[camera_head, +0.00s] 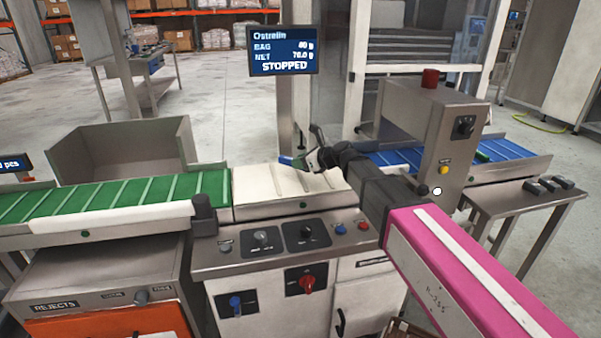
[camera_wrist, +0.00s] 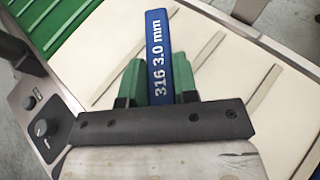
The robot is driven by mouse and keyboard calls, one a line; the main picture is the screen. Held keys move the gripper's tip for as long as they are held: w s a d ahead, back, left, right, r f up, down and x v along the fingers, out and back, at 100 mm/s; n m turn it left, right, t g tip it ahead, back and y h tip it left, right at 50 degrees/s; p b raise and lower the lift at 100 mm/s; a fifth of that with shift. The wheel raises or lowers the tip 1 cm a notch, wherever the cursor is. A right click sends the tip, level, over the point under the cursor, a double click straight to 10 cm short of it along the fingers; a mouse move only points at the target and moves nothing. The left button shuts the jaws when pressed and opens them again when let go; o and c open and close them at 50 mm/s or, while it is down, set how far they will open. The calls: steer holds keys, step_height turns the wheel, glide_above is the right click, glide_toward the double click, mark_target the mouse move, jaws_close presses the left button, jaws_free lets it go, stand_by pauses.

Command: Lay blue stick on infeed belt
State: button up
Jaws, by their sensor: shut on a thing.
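The blue stick (camera_wrist: 170,55), marked "316 3.0 mm", is between the green fingers of my gripper (camera_wrist: 160,88) in the wrist view. My gripper is shut on it. In the head view my gripper (camera_head: 318,157) is over the cream belt (camera_head: 256,184) in the middle of the line, and the blue stick's end (camera_head: 287,161) points left. A blue belt (camera_head: 405,154) with raised slats lies to the right, partly behind my arm and the grey box. A green belt (camera_head: 120,195) lies to the left. No label shows which is the infeed belt.
A grey box housing (camera_head: 432,125) with a red top stands over the line at right. A screen (camera_head: 283,50) reads "STOPPED". Control knobs (camera_head: 262,238) are in front; an open steel bin (camera_head: 125,150) stands behind the green belt.

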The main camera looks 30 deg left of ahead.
mark_target(300, 179)
steer(key=shift+f, duration=2.05)
steer(key=o, duration=0.9)
steer(key=shift+f, duration=0.1)
steer(key=shift+o, duration=0.2)
